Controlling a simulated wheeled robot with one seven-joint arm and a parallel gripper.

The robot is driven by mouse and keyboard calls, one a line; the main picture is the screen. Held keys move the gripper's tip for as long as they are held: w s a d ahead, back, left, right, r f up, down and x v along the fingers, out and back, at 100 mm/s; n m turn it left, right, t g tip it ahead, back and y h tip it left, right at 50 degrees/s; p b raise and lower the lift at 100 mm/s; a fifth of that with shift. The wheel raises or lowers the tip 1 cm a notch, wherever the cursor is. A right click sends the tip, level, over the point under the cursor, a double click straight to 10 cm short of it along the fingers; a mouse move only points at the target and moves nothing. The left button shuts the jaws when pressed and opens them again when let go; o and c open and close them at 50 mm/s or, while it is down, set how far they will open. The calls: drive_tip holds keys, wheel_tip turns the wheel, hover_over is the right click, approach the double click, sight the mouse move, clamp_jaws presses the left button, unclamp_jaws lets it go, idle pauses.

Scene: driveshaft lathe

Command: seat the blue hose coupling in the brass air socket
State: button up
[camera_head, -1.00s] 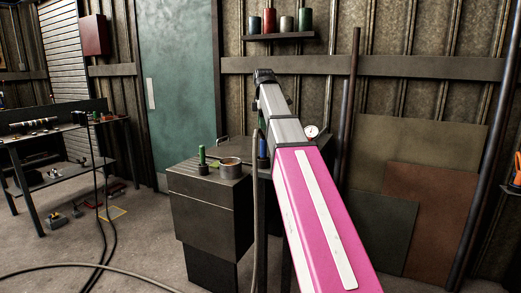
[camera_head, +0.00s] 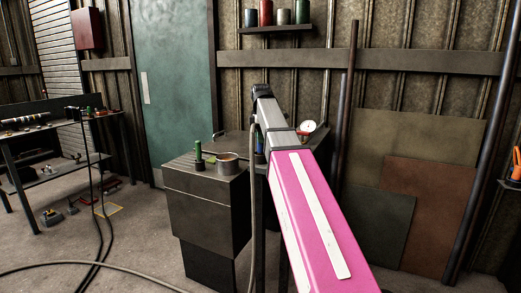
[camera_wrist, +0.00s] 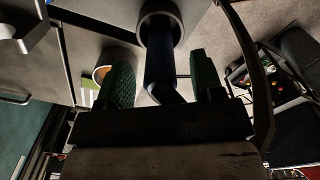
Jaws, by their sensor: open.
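In the wrist view my gripper (camera_wrist: 160,60) is open, with a dark green ribbed finger on each side. The blue hose coupling (camera_wrist: 158,68) lies between the fingers, with visible gaps on both sides. A dark round collar (camera_wrist: 160,22) surrounds its far end in that view. In the head view a small blue part of the coupling (camera_head: 260,142) shows beside my arm, above the bench. My arm hides the gripper there. I cannot make out the brass air socket in either view.
A grey cabinet (camera_head: 205,205) carries a green-handled tool (camera_head: 198,155) and a round tin (camera_head: 227,164). A pale hose (camera_head: 252,205) hangs beside my arm. A dial gauge (camera_head: 308,127) stands right of the arm. Sheet panels (camera_head: 430,215) lean against the wall.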

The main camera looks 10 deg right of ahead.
drive_tip(key=shift+f, duration=0.95)
drive_tip(key=c, duration=1.1)
drive_tip(key=shift+o, duration=0.2)
drive_tip(key=shift+r, duration=0.1)
